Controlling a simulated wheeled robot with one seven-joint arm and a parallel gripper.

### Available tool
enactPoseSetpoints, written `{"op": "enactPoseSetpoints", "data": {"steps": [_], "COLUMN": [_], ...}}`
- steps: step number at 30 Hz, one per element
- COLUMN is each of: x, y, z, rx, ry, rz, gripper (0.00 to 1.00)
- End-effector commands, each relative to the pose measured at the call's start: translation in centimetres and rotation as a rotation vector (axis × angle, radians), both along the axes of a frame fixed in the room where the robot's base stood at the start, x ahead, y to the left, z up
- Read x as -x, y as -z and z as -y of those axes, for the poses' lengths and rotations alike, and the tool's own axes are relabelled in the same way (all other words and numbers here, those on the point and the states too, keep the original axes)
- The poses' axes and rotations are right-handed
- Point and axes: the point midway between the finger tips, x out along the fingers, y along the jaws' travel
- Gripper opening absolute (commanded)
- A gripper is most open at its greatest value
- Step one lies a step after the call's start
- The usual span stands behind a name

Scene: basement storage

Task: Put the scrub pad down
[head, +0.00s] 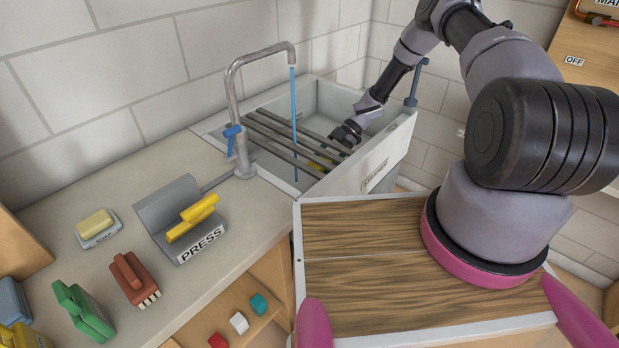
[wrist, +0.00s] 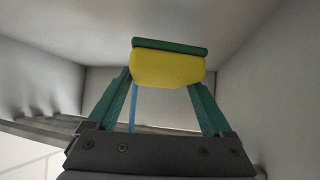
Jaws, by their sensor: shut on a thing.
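In the wrist view my gripper (wrist: 168,82) has two green fingers shut on the scrub pad (wrist: 168,68), a yellow block with a dark green layer along its top edge. In the head view my arm reaches into the sink (head: 385,150), and the dark wrist (head: 347,133) is just beyond the right ends of the grey bars (head: 283,136) laid over the sink. A bit of yellow (head: 322,162) shows by the bars there; I cannot tell whether the pad touches them. The fingers are mostly hidden in the head view.
A grey tap (head: 236,105) runs a thin blue stream (head: 294,125) into the sink. On the counter stand a soap dish (head: 100,236), a grey press (head: 165,207) with yellow handle, a red brush (head: 136,281) and a green item (head: 84,312). Bare counter lies between them.

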Motion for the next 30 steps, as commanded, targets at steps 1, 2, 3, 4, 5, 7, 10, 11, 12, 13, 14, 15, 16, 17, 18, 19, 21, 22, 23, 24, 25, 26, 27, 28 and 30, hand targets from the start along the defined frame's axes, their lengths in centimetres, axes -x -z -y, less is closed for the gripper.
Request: {"op": "enactPoseSetpoints", "data": {"steps": [1,2,3,4,5,7,10,11,12,13,14,15,16,17,18,19,21,22,23,24,25,26,27,28,30], "x": [0.8,1.1,1.6,1.8,2.0,2.2,2.8,3.1,3.5,3.8,4.1,4.5,4.7,4.9,5.1,5.2,5.2,5.2,5.2,5.2,5.2,5.2,5.2,5.2,5.2], "y": [0.5,0.8,1.1,1.3,1.4,1.6,2.0,2.2,2.5,2.8,3.0,3.4,3.7,4.0,4.3,4.4,4.5,4.5,4.5,4.5,4.5,4.5,4.5,4.5,4.5], "z": [-0.7,-1.1,-1.5,-1.7,-1.9,-2.3,-2.7,-3.0,-3.4,-3.8,-4.1,-4.4,-4.7,-4.8,-5.0,-5.1,-5.2,-5.2,-5.2,-5.2,-5.2,-5.2,-5.2,-5.2,-5.2], "rx": [-0.002,-0.002,-0.001,-0.001,-0.001,-0.001,-0.001,-0.001,-0.002,-0.002,-0.002,-0.002,-0.003,-0.002,-0.001,-0.001,0.000,-0.001,-0.001,0.000,0.000,0.000,0.001,0.001,0.001], "ry": [0.000,0.001,0.000,0.001,0.001,0.002,0.001,0.002,0.001,0.002,0.001,0.002,0.003,0.003,0.003,0.003,0.002,0.003,0.003,0.002,0.002,0.002,0.002,0.002,0.002], "rz": [-0.003,-0.003,-0.003,-0.002,-0.001,0.001,-0.001,-0.002,-0.003,-0.002,-0.002,-0.002,-0.003,-0.001,-0.002,-0.001,0.000,0.001,0.001,0.000,0.000,0.000,0.001,0.001,0.001], "gripper": [0.08,0.08,0.08,0.08,0.08,0.08,0.08,0.08,0.08,0.08,0.08,0.08,0.08,0.08,0.08,0.08,0.08,0.07,0.07,0.07,0.07,0.07,0.95,1.00,1.00]}}
